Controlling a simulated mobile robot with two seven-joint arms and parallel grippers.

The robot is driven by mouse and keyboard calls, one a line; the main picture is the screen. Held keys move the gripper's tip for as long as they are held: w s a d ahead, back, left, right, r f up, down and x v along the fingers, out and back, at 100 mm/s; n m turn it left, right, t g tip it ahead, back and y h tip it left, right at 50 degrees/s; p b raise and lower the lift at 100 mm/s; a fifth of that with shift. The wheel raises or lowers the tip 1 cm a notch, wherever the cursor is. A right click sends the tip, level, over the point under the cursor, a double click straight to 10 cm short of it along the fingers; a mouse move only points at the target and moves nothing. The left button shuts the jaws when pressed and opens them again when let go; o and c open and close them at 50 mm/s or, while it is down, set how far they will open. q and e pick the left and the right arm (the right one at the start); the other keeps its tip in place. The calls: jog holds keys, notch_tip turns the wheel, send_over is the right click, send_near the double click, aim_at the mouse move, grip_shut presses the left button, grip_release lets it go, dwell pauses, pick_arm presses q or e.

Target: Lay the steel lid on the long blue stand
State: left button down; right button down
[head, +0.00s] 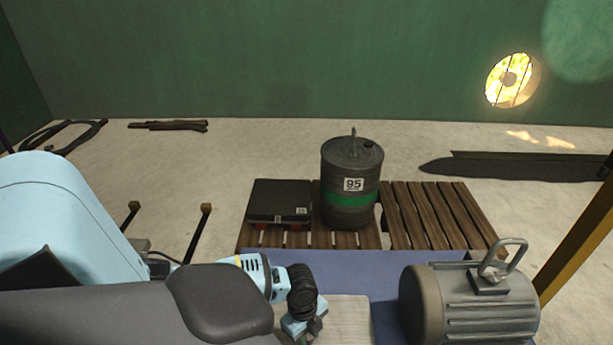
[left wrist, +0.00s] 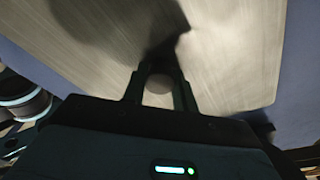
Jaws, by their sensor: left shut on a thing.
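The steel lid (left wrist: 90,40) is a pale brushed plate that fills much of the left wrist view. In the head view part of the lid (head: 348,312) shows beside my left gripper (head: 306,334). In the left wrist view my left gripper (left wrist: 158,92) is shut on the lid's round knob (left wrist: 157,84). The long blue stand (head: 345,267) lies under and behind the lid, and its blue top (left wrist: 285,90) shows past the lid's edge. I cannot tell whether the lid touches the stand or hangs just above it. My right gripper is out of view.
A grey motor (head: 465,305) with a lifting ring stands at the right, over the blue stand. Behind, a wooden pallet (head: 430,215) bears a black case (head: 279,202) and a dark drum (head: 350,190) with a green band. A yellow post (head: 575,250) rises at the right.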

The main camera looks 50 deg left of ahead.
pick_arm(q)
jog(key=shift+w+f, duration=0.2)
jog(key=shift+f, duration=0.25)
jog(key=shift+f, duration=0.1)
jog(key=c, duration=1.1)
grip_release()
jog(key=shift+s+f, duration=0.1)
jog(key=shift+s, duration=0.05)
notch_tip(320, 180, up, 12)
jog(key=a+p, duration=0.1)
jog(key=p, duration=0.1)
jog(key=shift+a, duration=0.4)
jog(key=shift+s, duration=0.1)
jog(key=shift+d, duration=0.1)
